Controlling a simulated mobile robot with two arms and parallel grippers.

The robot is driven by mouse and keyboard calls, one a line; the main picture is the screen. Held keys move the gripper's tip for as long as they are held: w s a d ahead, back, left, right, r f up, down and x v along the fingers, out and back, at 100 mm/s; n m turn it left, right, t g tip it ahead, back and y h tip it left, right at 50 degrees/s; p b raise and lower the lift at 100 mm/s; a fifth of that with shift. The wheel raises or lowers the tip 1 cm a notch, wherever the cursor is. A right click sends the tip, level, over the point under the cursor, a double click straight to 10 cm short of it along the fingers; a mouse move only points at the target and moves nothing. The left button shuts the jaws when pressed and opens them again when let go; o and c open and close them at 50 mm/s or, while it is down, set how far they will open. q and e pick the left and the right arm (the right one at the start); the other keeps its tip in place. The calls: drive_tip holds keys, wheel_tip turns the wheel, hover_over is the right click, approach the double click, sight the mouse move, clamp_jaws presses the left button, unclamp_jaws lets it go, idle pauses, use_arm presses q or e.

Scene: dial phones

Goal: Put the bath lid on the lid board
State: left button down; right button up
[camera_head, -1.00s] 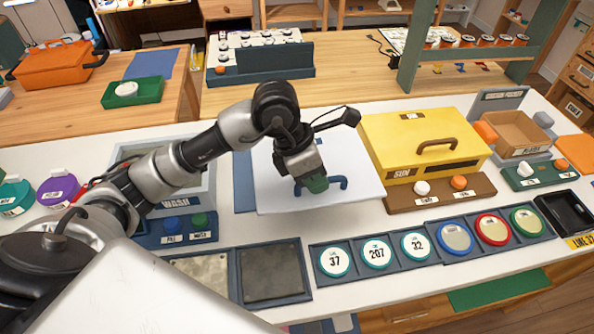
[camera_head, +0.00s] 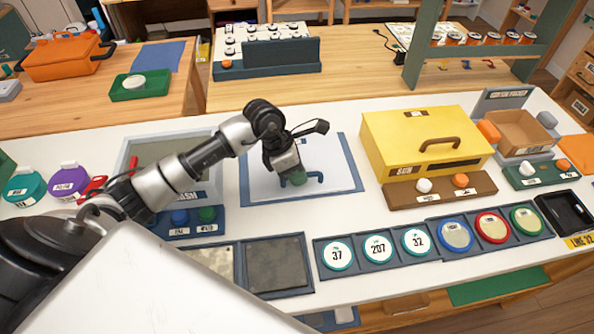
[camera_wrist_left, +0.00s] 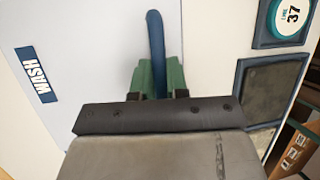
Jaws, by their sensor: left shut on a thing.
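The bath lid (camera_head: 335,160) is a pale flat panel with a blue bar handle (camera_head: 316,178). It lies over the blue lid board (camera_head: 245,180), whose rim shows around it. The lid looks level and on the board or very close above it; I cannot tell if a small gap is left. My left gripper (camera_head: 297,179), with green fingertips, is shut on the handle. In the left wrist view the handle (camera_wrist_left: 156,45) stands between the green fingers (camera_wrist_left: 158,78), over the pale lid (camera_wrist_left: 100,60). My right gripper is not in view.
The open wash bath (camera_head: 165,150) and its blue button block (camera_head: 195,222) are left of the board. The yellow SUN box (camera_head: 415,140) stands close on the right. Dark square trays (camera_head: 275,264) and round number tags (camera_head: 377,247) line the front.

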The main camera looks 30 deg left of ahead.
use_arm(q)
drive_tip(key=c, duration=1.1)
unclamp_jaws()
drive_tip(key=b+v, duration=0.1)
drive_tip(key=v, duration=1.1)
drive_tip(key=shift+r, duration=0.1)
